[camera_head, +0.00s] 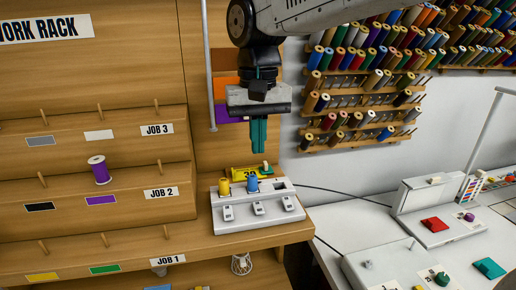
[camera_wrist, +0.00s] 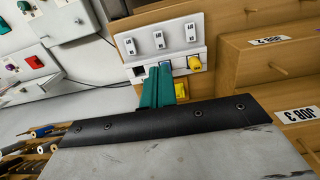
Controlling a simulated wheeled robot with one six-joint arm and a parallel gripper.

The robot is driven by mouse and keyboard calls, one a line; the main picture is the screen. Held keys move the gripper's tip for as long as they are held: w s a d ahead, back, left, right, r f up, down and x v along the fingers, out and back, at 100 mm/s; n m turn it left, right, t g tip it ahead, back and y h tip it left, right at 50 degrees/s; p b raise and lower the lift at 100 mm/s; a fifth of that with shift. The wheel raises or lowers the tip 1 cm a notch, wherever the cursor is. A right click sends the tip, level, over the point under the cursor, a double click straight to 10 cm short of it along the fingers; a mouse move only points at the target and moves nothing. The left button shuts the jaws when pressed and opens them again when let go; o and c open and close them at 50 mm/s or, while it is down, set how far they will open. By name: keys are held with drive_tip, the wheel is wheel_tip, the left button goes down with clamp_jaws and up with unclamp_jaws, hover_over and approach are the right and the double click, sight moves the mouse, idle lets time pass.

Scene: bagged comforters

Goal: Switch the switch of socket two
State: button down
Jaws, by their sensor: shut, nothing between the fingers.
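A white socket strip (camera_head: 240,225) lies at the right end of the wooden ledge. It has three sockets along its back and three switches along its front. A yellow plug (camera_head: 224,187) is at the left socket, a blue plug (camera_head: 252,185) at the middle one, and the right socket looks empty. The middle switch (camera_head: 258,208) is in front of the blue plug. My gripper (camera_head: 259,150) is shut and empty, pointing down above the back of the strip. In the wrist view the strip (camera_wrist: 145,62) appears inverted. The teal fingers (camera_wrist: 160,92) partly hide the middle socket.
A yellow block (camera_head: 240,173) sits behind the strip. The wooden work rack (camera_head: 100,145) with pegs and a purple spool (camera_head: 99,170) stands left. Thread spools hang on the back wall. A white table with devices is at right, and dark cables run across it.

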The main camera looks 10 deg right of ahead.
sight(259, 209)
drive_tip(key=f, duration=0.9)
drive_tip(key=s+f, duration=0.1)
drive_tip(key=f, duration=0.4)
drive_tip(key=shift+r, duration=0.1)
idle(0.3)
